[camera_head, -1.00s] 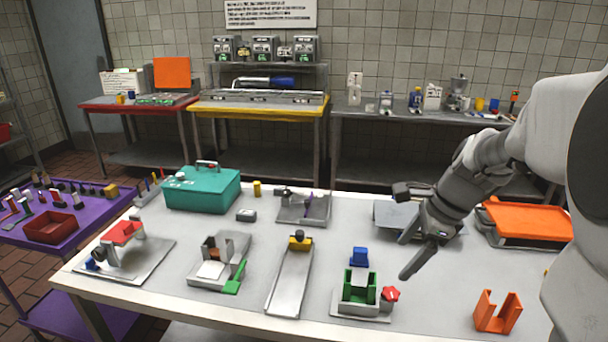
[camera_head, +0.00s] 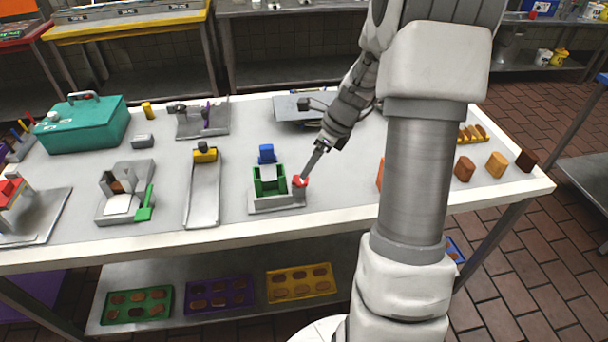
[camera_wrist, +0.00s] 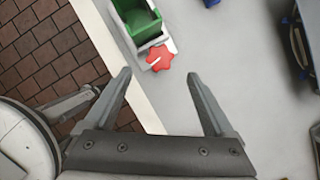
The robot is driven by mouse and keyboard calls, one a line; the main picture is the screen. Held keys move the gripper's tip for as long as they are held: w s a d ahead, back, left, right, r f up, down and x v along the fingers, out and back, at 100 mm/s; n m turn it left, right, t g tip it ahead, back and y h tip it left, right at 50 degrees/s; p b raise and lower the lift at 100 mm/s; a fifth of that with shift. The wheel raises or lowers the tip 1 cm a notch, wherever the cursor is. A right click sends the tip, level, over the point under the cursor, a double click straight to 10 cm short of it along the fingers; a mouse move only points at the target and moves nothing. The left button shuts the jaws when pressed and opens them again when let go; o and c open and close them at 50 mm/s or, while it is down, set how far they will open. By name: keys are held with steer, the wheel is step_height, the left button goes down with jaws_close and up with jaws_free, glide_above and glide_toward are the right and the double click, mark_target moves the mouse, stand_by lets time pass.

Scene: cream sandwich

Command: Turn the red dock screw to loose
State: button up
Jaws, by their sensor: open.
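The red dock screw (camera_head: 299,181) is a small lobed red knob at the right side of the green dock (camera_head: 270,182), which stands on a grey base plate near the table's front edge. In the wrist view the red screw (camera_wrist: 158,58) has a pale mark on it and lies beyond the fingertips. My gripper (camera_head: 308,172) appears close to the screw in the head view. In the wrist view my gripper (camera_wrist: 160,76) is open, its two fingers apart with nothing between them, and the screw shows ahead of the gap. I cannot tell whether the screw is loose.
A blue block (camera_head: 267,153) stands behind the green dock. A grey slide with a yellow block (camera_head: 205,154) lies to the left. A teal box (camera_head: 82,125) stands further left. The table's front edge (camera_head: 190,238) is close to the dock.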

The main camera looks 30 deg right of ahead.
mark_target(300, 182)
steer(key=x, duration=0.6)
steer(key=shift+a+f, duration=0.1)
steer(key=shift+f, duration=0.05)
steer(key=c, duration=1.4)
